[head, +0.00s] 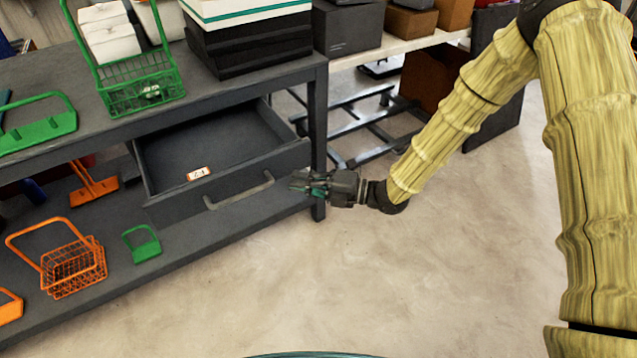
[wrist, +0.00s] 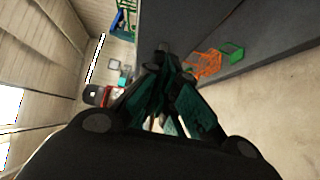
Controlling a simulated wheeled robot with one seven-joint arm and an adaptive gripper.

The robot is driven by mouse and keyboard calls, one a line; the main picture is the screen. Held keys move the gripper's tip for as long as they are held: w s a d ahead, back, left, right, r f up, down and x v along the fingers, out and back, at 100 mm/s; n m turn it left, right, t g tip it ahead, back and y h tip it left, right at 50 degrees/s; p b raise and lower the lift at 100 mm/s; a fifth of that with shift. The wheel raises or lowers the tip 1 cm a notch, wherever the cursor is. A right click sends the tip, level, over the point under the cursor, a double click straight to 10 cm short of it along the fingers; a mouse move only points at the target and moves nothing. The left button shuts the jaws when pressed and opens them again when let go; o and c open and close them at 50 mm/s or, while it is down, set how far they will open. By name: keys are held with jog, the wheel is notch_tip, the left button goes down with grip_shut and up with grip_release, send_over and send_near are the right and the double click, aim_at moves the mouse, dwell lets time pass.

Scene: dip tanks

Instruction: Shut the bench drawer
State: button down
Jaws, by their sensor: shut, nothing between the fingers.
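The bench drawer (head: 275,179) is pulled out from under the grey bench top (head: 262,85) in the head view. It has a dark grey front with a bar handle (head: 240,193). A small white tag with an orange edge (head: 198,173) lies inside it, and the rest of the visible floor is bare. My gripper (head: 297,184) is shut and empty, beside the right end of the drawer front. I cannot tell whether it touches the front. In the wrist view my gripper's fingers (wrist: 170,118) fill the middle, and a dark grey surface shows beyond them.
A green wire basket (head: 143,95) and stacked boxes (head: 255,45) stand on the bench. The lower shelf holds an orange basket (head: 73,268) and a small green holder (head: 142,243). A bench leg (head: 317,140) stands just behind my gripper. The floor (head: 400,270) in front is clear.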

jog(key=shift+w+a, duration=0.55)
jog(key=shift+w, duration=0.3)
jog(key=shift+w+a, duration=0.5)
jog(key=shift+w, duration=0.3)
